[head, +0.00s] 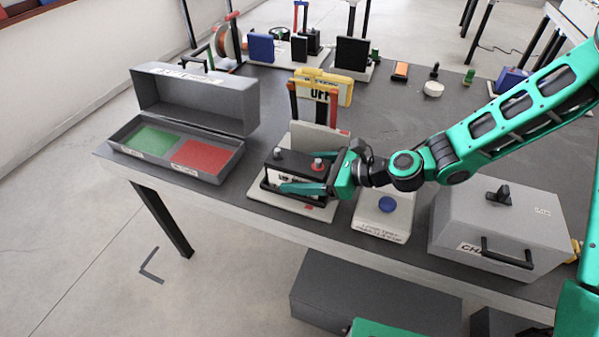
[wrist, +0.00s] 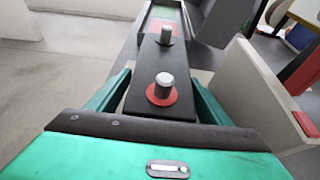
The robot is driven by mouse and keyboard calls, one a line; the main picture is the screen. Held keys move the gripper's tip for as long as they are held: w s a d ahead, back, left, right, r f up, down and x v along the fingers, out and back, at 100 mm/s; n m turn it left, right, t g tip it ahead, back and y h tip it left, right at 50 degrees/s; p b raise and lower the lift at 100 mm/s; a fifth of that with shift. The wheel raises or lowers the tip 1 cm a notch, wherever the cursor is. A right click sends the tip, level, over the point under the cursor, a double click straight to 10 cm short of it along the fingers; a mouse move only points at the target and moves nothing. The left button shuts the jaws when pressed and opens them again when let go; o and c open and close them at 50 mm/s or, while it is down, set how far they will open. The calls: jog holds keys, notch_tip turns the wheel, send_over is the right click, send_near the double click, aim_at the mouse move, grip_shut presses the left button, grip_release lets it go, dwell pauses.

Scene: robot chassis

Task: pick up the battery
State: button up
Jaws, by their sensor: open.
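The battery (head: 293,174) is a white box with a black top and two terminals, one with a red ring. It sits upright on a pale base plate (head: 325,211) at the table's front edge. In the wrist view its black top (wrist: 152,85) runs away from me between the fingers. My gripper (head: 300,180) is open, with one finger on each side of the battery. In the wrist view a green finger shows left and right of it (wrist: 158,100). Whether the fingers touch its sides is unclear. The battery's lower part is partly hidden by the near finger.
A grey open-lidded box (head: 222,150) with green and red pads stands left. A pale panel (wrist: 262,100) rises close beside the gripper. A blue-button box (head: 383,222) and a grey lidded case (head: 498,225) stand right. Several devices line the back.

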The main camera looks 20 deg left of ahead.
jog(key=shift+a+f, duration=0.15)
jog(key=shift+a, duration=0.2)
grip_shut()
jog(key=shift+a, duration=0.1)
jog(key=shift+r, duration=0.25)
